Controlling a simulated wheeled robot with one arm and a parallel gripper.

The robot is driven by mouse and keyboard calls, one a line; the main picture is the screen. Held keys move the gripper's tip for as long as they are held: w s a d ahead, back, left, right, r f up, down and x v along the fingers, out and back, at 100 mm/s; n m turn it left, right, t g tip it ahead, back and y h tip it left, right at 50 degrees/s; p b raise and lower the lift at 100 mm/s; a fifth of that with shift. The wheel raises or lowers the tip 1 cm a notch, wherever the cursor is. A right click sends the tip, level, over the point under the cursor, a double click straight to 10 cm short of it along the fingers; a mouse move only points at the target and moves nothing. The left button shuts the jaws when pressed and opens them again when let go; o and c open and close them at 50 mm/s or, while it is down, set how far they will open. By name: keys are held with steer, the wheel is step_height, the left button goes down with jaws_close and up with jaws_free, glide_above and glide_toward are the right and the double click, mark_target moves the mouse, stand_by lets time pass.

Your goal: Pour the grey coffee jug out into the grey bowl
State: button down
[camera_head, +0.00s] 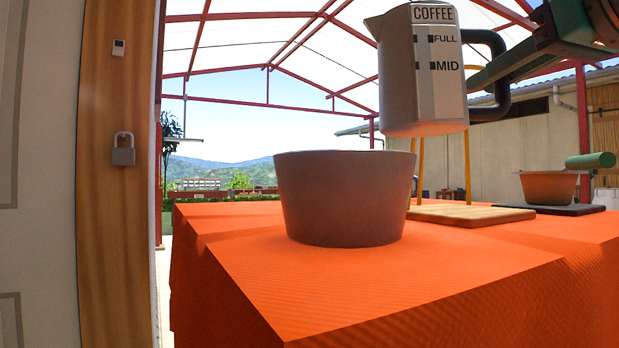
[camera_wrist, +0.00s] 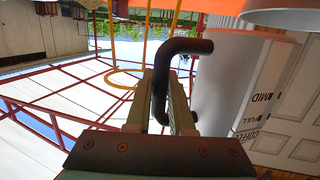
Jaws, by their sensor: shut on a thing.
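The grey coffee jug (camera_head: 410,90), marked COFFEE, FULL and MID, hangs in the air near upright in the head view. Its spout points left, above and to the right of the grey bowl's rim. The grey bowl (camera_head: 343,205) stands upright on the orange-covered table; its inside is hidden. My gripper (camera_head: 488,76) is shut on the jug's black handle (camera_head: 497,50). In the wrist view, which is upside down, my gripper (camera_wrist: 163,98) has its fingers either side of the handle, and the jug's side (camera_wrist: 225,85) shows at right. The jug's contents are hidden.
A wooden board (camera_head: 470,214) with thin yellow stand legs (camera_head: 467,165) is behind and below the jug. An orange pan (camera_head: 549,188) with a green handle sits on a dark pad (camera_head: 565,209) at right. The table (camera_head: 390,285) is clear in front of the bowl.

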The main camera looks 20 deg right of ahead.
steer(key=shift+f, duration=0.1)
stand_by(0.3)
steer(key=shift+s+a+r+p, duration=0.1)
steer(key=shift+s+r+p, duration=0.35)
steer(key=shift+p, duration=0.05)
steer(key=s, duration=0.1)
steer(key=s+r+p, duration=0.2)
steer(key=s, duration=0.1)
steer(key=shift+a, duration=0.25)
